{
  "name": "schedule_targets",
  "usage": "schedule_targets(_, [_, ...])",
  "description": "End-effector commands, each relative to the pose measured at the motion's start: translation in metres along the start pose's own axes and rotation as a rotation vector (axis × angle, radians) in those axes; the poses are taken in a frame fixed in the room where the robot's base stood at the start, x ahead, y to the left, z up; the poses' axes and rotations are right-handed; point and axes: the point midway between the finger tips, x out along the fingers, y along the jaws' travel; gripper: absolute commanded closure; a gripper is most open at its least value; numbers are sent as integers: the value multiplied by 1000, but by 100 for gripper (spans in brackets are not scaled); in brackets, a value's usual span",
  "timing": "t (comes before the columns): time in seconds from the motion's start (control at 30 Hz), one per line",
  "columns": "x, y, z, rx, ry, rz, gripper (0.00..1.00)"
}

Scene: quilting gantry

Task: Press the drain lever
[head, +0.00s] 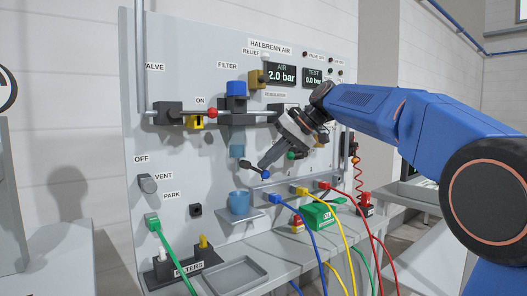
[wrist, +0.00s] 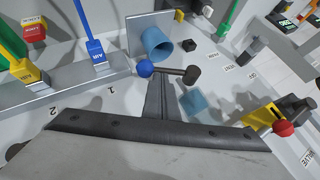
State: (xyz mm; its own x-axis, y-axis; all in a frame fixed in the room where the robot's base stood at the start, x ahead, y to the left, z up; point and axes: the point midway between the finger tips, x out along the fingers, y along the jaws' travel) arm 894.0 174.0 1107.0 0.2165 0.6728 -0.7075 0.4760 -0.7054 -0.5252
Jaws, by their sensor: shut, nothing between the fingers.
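The drain lever (head: 252,166) is a short dark bar with a blue ball knob at its end, on the grey panel below the filter's clear blue bowl (head: 237,151). In the head view it slopes slightly down to the right. In the wrist view the lever (wrist: 172,72) lies across my fingertips, its blue knob to the left. My gripper (head: 268,162) is shut and empty, its tips right at the lever near the knob. I cannot tell whether they touch it. A blue cup (head: 239,203) stands on a small shelf below the bowl.
Blue, yellow and red hose plugs (head: 299,190) sit on a rail right of the lever. A red-knobbed valve lever (head: 212,113) is above left. A grey tray (head: 236,277) and a green box (head: 318,216) are on the bench below.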

Motion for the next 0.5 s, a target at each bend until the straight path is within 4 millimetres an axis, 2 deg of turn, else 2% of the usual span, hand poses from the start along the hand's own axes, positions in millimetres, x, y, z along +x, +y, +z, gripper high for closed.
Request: schedule_targets(0.5, [26, 16, 18, 276, -2, -408, 100])
